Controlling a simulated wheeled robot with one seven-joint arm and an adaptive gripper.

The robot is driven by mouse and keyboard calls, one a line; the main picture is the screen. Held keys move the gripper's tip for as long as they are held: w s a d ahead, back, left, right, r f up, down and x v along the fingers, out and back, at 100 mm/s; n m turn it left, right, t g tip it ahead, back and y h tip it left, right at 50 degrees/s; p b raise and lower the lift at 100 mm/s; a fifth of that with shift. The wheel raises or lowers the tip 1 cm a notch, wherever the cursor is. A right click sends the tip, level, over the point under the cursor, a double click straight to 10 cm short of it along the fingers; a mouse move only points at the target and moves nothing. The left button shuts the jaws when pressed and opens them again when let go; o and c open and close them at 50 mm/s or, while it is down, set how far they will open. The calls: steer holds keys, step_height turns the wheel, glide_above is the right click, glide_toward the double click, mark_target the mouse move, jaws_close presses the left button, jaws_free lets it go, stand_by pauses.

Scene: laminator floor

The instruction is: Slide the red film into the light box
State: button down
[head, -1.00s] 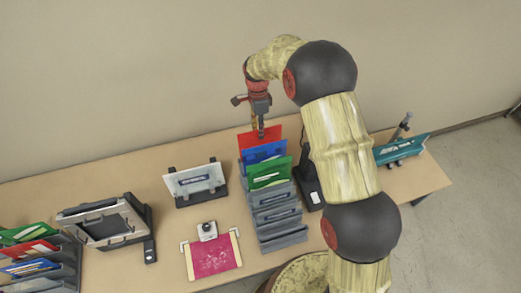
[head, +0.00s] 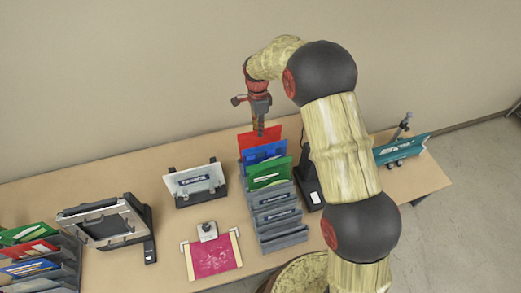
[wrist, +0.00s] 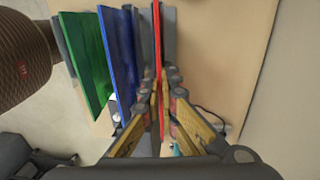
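The red film (head: 256,142) stands upright at the back of a grey stepped rack (head: 277,218), behind a blue and a green film. My gripper (head: 258,130) points down from above onto its top edge. In the wrist view the red film (wrist: 157,50) runs between the two fingers of my gripper (wrist: 161,90), which are close together on either side of it. A pale upright panel in a dark stand (head: 195,183) is left of the rack. I cannot tell for sure which is the light box.
The blue film (head: 262,153) and green film (head: 270,172) stand close in front of the red one. A magenta sheet in a holder (head: 213,256) lies near the front. A rack of films (head: 38,262) is at far left, a teal item (head: 402,149) at right. Bare table separates the stations.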

step_height(320, 180, up, 11)
steer(key=w+p, duration=0.1)
steer(key=p, duration=0.4)
steer(key=shift+a, duration=0.15)
stand_by(0.5)
